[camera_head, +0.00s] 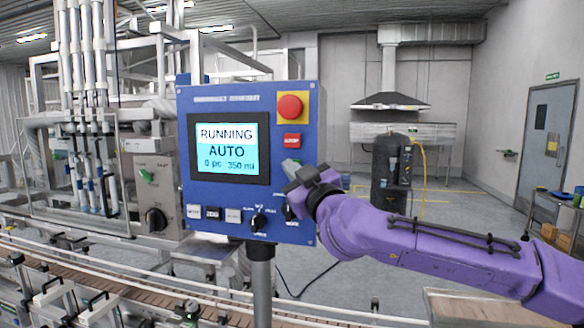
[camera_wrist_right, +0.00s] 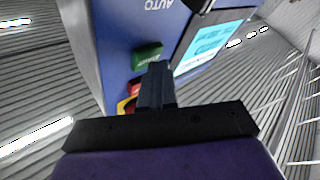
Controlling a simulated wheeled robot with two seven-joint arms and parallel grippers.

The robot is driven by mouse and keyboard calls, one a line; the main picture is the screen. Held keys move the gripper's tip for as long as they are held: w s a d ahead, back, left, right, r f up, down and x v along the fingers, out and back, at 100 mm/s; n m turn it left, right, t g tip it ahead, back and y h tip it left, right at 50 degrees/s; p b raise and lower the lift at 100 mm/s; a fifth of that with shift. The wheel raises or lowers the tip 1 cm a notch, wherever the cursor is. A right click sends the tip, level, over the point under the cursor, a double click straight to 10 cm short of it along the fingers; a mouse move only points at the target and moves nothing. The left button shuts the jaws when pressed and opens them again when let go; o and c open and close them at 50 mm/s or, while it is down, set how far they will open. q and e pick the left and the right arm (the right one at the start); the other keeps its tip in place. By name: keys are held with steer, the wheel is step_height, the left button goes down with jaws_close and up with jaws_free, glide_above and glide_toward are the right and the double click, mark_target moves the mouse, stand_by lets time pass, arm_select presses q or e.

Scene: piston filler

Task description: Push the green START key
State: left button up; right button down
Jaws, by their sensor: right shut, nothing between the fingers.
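The green START key (camera_wrist_right: 147,57) shows in the right wrist view on the blue control panel (camera_wrist_right: 120,30), just beyond my fingertips. I cannot tell whether the tips touch the key. The panel screen (camera_head: 228,147) reads RUNNING, AUTO, 0 pc, 350 ml. My left gripper is out of view.
A red mushroom button on a yellow plate (camera_head: 291,106) sits above the stop key. Small keys (camera_head: 213,213) and black knobs (camera_head: 258,222) line the panel's lower edge. A conveyor (camera_head: 120,290) runs below and left. The floor to the right is mostly open.

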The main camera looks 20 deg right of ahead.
steer(key=shift+s+a, duration=0.4)
steer(key=shift+s, duration=0.2)
steer(key=s+a, duration=0.1)
steer(key=s, duration=0.1)
steer(key=s+a, duration=0.1)
steer(key=s, duration=0.1)
steer(key=shift+a, duration=0.4)
stand_by(0.5)
